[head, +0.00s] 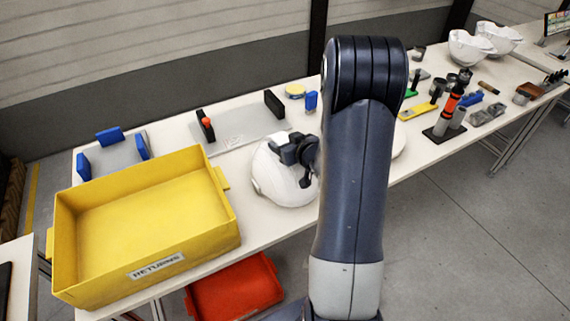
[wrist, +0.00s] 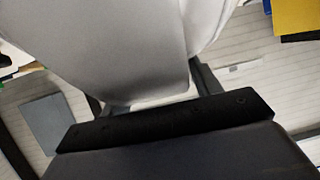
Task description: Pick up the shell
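A white, rounded shell (head: 278,182) is at the front part of the table, right of the yellow bin, in the head view. My gripper (head: 304,172) is at its upper right side, partly hidden by my own arm. In the wrist view the smooth white shell (wrist: 120,45) fills the upper middle, very close. My gripper (wrist: 152,92) has its two dark fingers apart, with white shell surface between them. The fingertips are hidden, so I cannot tell whether they press on the shell. I cannot tell whether the shell touches the table.
A yellow bin (head: 221,205) marked RETURNS stands at the left on the white table (head: 257,230). A red crate (head: 235,290) is below. A grey plate (head: 240,130) with black and red fittings lies behind the shell. More white shells (head: 468,48) and tools are at the right.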

